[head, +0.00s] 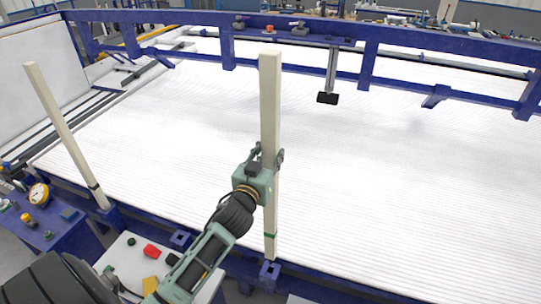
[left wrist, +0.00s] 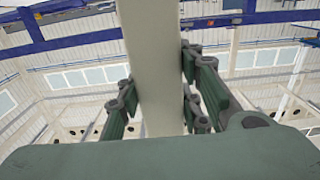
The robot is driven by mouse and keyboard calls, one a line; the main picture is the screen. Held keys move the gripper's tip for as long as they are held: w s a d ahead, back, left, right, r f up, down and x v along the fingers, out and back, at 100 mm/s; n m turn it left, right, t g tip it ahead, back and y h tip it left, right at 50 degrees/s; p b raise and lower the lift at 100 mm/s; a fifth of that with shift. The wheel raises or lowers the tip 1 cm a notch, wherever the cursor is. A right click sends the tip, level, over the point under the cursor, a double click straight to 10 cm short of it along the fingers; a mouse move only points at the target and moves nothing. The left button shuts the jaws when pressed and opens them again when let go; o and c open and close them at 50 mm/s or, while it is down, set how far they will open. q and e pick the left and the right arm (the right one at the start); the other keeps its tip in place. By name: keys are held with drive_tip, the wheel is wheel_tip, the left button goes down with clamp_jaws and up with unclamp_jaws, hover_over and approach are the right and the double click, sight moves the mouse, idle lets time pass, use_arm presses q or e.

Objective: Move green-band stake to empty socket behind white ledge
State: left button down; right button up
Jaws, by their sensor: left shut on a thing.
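The green-band stake (head: 270,105) is a tall pale square post, nearly upright, with a green band near its lower end. My left gripper (head: 268,157) is shut on its middle. In the left wrist view the stake (left wrist: 152,65) stands between the fingers (left wrist: 160,105). Its lower end is at a blue socket (head: 270,271) on the front rail; I cannot tell whether it sits inside or just above. Another socket (head: 181,238), empty, is further left, behind the white ledge (head: 128,258). My right gripper is not in view.
A second pale stake (head: 62,125) with a black band leans in a socket at the left. A blue table (head: 45,225) with a gauge stands at left. The wide white ribbed bed (head: 390,180) is clear.

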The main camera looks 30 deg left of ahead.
sight(268, 130)
use_arm(q)
drive_tip(key=shift+r+p, duration=0.3)
drive_tip(key=shift+r, duration=4.6)
